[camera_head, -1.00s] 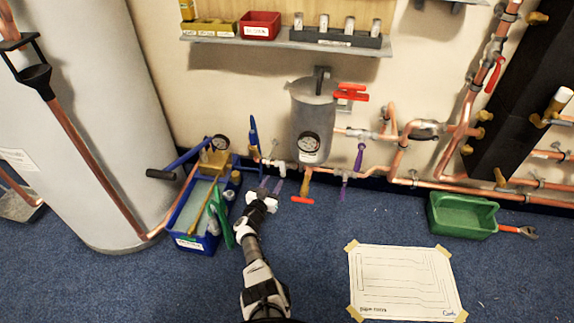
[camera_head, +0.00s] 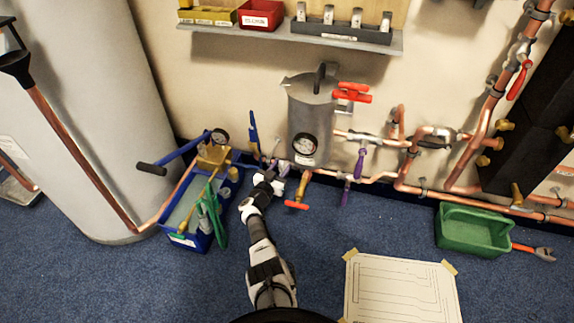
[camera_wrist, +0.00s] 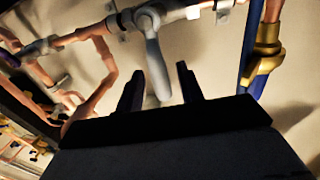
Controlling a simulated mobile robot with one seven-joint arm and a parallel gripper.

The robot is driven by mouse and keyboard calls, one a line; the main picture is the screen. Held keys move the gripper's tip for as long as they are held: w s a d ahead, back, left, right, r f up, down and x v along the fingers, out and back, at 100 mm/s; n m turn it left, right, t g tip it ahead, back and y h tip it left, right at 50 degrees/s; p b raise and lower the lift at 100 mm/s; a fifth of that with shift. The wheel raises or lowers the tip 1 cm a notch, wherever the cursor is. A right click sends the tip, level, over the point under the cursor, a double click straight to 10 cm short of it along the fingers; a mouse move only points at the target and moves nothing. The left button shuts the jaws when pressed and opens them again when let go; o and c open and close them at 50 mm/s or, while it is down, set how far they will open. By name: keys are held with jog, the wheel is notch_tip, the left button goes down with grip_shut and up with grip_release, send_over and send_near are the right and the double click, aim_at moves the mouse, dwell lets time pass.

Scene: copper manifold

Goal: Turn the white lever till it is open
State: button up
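The white lever (camera_wrist: 157,66) hangs from its valve body (camera_wrist: 149,19) on a copper pipe, and looks pale grey in the wrist view. My gripper (camera_wrist: 161,72) is open, with one dark finger on each side of the lever's lower end. Gaps show on both sides, wider on the right. I cannot tell how deep the lever sits between the fingers. In the head view my gripper (camera_head: 273,179) is at the low pipe run, left of the grey vessel, and mostly hides the lever.
A blue lever (camera_head: 254,132) stands just left, on a brass valve (camera_wrist: 265,50). A red-handled valve (camera_head: 297,205) and purple levers (camera_head: 361,160) are to the right. A blue tub (camera_head: 181,238) with a pump is at left. A green tray (camera_head: 472,230) lies right.

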jog(key=shift+w+d, duration=0.2)
jog(key=shift+w, duration=0.2)
grip_shut()
